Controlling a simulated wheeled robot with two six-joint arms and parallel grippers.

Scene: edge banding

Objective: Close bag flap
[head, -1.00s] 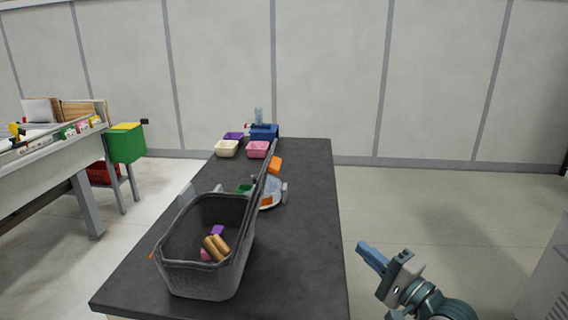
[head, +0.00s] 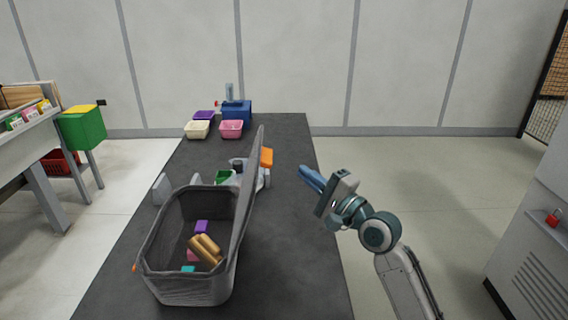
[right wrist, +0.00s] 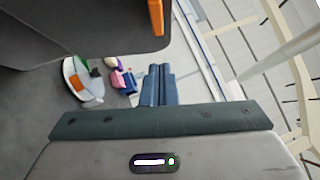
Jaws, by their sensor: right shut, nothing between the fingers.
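The grey bag (head: 190,290) stands on the dark table with its top open. Its flap (head: 246,200) stands up along the bag's right side. Inside are tan rolls (head: 205,250), a purple block (head: 202,227) and a teal piece (head: 188,269). My right gripper (head: 311,178) is shut and empty, to the right of the raised flap and apart from it. Its blue fingers (right wrist: 158,85) show in the right wrist view, with a grey panel, likely the flap (right wrist: 90,30), at upper left. My left gripper is not in view.
An orange-and-white device (head: 266,170) stands behind the flap on the dark table (head: 285,250). Small bins (head: 231,128) and a blue box (head: 238,112) stand at the far end. The table's right side is clear.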

